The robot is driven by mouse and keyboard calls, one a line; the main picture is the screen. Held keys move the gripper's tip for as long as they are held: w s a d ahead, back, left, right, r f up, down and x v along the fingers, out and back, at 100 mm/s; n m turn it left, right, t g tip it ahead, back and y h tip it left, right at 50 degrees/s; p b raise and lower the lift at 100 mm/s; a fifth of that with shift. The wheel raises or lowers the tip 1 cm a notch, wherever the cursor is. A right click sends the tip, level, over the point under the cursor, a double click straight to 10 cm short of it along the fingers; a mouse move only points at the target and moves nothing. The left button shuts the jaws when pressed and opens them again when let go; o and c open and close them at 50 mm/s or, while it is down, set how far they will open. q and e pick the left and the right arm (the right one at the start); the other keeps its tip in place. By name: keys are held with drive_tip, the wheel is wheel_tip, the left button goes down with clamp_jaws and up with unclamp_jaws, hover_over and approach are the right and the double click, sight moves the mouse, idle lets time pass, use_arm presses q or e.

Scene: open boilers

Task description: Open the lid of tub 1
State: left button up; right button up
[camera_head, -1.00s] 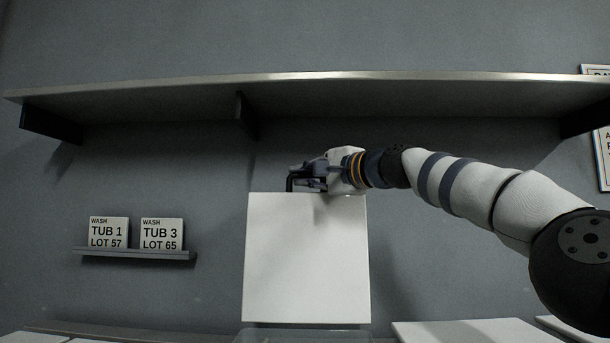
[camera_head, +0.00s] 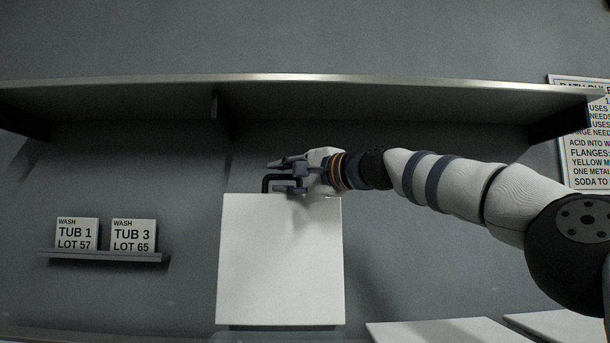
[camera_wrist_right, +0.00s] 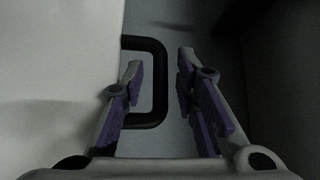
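A white square lid (camera_head: 280,265) stands upright against the grey wall in the head view. A black loop handle (camera_head: 265,183) is at its top edge. My right gripper (camera_head: 276,174) is at this handle. In the right wrist view, the gripper (camera_wrist_right: 160,65) has its fingers apart. The bar of the black handle (camera_wrist_right: 159,85) shows between them, with the left finger overlapping the loop, and no grip is seen. The lid fills the left of that view (camera_wrist_right: 60,60). The tub below the lid is hidden, and no number shows on it. My left gripper is not in view.
A long shelf (camera_head: 330,88) runs above the arm. A small ledge (camera_head: 105,256) on the left holds cards reading TUB 1 (camera_head: 76,233) and TUB 3 (camera_head: 133,235). Flat white lids (camera_head: 440,331) lie at the lower right. A printed notice (camera_head: 588,140) hangs on the right wall.

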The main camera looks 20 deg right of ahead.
drive_tip(key=v, duration=1)
drive_tip(key=shift+s, duration=0.4)
drive_tip(key=shift+d, duration=0.1)
